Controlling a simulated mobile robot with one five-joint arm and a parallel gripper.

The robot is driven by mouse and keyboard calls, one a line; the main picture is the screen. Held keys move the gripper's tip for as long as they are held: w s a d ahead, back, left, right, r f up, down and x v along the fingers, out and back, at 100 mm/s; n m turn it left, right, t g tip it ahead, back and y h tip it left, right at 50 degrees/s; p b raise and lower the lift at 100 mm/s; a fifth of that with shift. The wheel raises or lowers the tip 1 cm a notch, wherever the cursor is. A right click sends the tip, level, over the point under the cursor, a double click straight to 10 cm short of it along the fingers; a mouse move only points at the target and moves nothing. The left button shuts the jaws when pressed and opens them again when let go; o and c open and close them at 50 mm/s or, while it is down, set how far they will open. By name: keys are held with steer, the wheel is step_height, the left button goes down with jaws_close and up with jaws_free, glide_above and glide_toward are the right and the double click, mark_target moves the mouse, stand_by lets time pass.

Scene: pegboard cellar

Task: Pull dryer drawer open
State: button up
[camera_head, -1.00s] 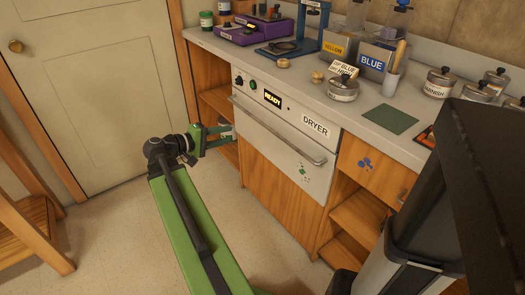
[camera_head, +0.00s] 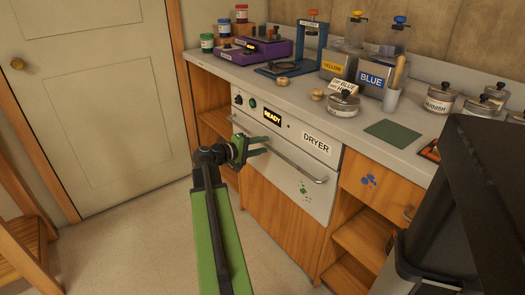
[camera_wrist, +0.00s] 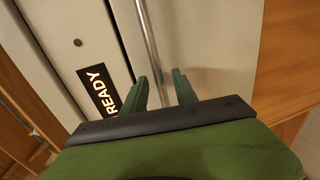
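The dryer drawer (camera_head: 280,160) has a cream front with a DRYER label, a lit READY display (camera_head: 272,115) and a long metal bar handle (camera_head: 290,163). It sits under the counter and looks closed. My gripper (camera_head: 262,146) is in front of the drawer's left part, near the left portion of the handle. Whether a finger touches the bar is unclear.
The counter (camera_head: 365,135) above carries YELLOW and BLUE containers (camera_head: 375,78), jars and a purple device (camera_head: 250,48). Open wooden shelves (camera_head: 355,240) stand right of the dryer. A door (camera_head: 90,100) is at left. The floor before the dryer is clear.

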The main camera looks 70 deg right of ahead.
steer(key=shift+x, duration=0.85)
jaws_close()
stand_by(0.8)
